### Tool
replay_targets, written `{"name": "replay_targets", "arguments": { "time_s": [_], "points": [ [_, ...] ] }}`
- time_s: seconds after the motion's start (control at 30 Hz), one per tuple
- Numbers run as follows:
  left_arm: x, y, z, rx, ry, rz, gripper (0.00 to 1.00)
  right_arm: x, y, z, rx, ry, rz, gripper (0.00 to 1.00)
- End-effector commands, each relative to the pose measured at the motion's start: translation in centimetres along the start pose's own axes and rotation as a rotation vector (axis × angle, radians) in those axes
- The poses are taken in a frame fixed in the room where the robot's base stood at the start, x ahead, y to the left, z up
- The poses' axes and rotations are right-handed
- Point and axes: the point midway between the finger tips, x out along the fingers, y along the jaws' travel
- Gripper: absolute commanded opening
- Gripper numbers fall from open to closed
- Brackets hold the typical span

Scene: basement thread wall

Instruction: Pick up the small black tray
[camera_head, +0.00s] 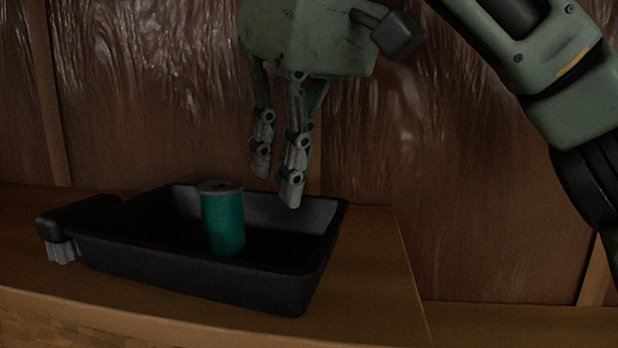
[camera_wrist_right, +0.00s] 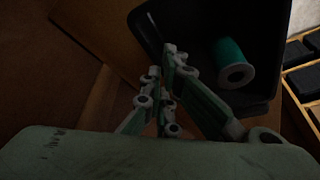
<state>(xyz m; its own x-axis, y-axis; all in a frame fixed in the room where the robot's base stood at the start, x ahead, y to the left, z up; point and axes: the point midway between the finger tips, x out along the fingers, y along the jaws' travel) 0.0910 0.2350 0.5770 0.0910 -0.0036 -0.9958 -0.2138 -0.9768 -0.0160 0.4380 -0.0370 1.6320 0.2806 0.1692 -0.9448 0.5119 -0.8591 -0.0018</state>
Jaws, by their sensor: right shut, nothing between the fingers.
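The small black tray (camera_head: 190,265) sits on the wooden surface, with a green spool of thread (camera_head: 223,220) standing upright inside it. My right gripper (camera_head: 276,190) hangs fingers down over the tray's back right part, above the rim. Its fingers look close together, with nothing held between them. In the right wrist view, my fingertips (camera_wrist_right: 162,58) show beside the near edge of the tray (camera_wrist_right: 195,20), and the spool (camera_wrist_right: 234,62) lies to their right. I cannot tell whether the fingertips touch the tray. My left gripper is not in view.
A black object with a ribbed light part (camera_head: 75,222) lies beside the tray's left side. The wooden surface (camera_head: 375,270) is clear to the right of the tray, up to its right edge. A brown plastic-covered wall stands close behind. A wooden divided rack (camera_wrist_right: 303,95) shows in the right wrist view.

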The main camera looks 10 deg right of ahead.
Motion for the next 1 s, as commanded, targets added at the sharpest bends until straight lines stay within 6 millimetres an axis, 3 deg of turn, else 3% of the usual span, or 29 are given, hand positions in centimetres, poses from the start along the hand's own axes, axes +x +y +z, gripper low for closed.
{"name": "replay_targets", "arguments": {
  "time_s": [0.3,0.77,1.0],
  "points": [
    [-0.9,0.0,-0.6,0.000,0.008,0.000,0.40,-1.1,0.0,3.3,-0.001,0.003,0.001,0.00],
    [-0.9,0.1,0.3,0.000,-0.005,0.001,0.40,-1.2,0.0,3.9,0.000,0.001,0.000,0.00],
    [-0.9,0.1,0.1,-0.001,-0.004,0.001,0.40,-1.9,0.0,5.7,0.000,0.001,0.001,0.00]
  ]
}}
